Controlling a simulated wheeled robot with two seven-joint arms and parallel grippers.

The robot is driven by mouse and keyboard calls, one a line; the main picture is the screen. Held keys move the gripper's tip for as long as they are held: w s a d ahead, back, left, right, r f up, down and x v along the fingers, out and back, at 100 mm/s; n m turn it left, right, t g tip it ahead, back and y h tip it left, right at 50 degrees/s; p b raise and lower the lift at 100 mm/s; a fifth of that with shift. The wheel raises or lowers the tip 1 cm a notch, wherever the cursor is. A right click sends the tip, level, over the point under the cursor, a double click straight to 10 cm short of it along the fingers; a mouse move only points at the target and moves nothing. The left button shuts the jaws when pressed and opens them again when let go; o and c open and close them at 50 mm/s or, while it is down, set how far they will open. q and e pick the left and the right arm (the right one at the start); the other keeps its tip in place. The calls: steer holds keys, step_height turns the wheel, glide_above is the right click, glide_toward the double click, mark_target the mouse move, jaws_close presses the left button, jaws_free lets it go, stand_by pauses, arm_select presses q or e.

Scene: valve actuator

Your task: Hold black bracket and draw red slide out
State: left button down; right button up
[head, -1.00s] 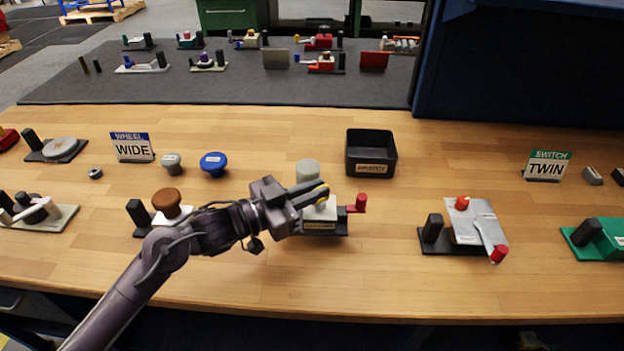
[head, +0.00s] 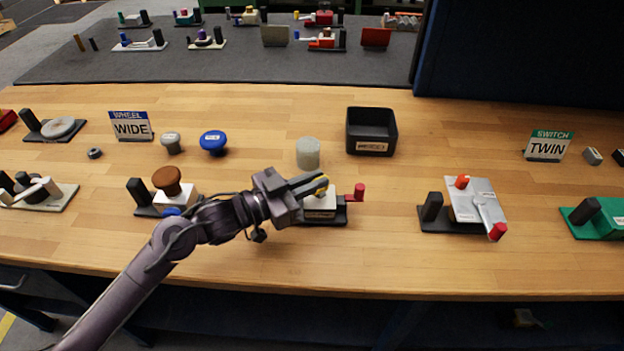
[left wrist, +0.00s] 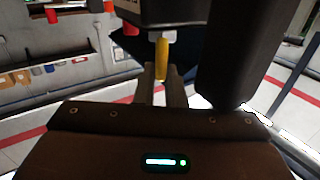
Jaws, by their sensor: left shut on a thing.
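The fixture under my left gripper has a pale block with a label (head: 320,206) on a black base (head: 335,220). A red knob on a short red arm (head: 358,192) sticks out at its right. My left gripper (head: 322,184) is at the upper part of this fixture, shut on a yellow piece, which in the left wrist view is a narrow upright yellow bar (left wrist: 162,57) between the fingers. A tall black part (left wrist: 228,55) stands beside the fingers there; I cannot tell whether it is the black bracket. My gripper hides part of the fixture. My right gripper is not in view.
A pale grey cylinder (head: 308,153) stands just behind the fixture, with an open black bin (head: 371,150) behind to the right. A fixture with a brown knob (head: 168,180) is to the left, a silver one (head: 480,205) to the right. Bare wood lies between.

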arm_select(q)
steer(key=shift+f, duration=0.4)
stand_by(0.8)
steer(key=shift+f, duration=0.15)
steer(key=shift+r, duration=0.4)
stand_by(1.7)
steer(key=c, duration=1.4)
jaws_free()
steer(key=shift+c, duration=0.2)
steer(key=shift+a+f, duration=0.1)
steer(key=v, duration=1.2)
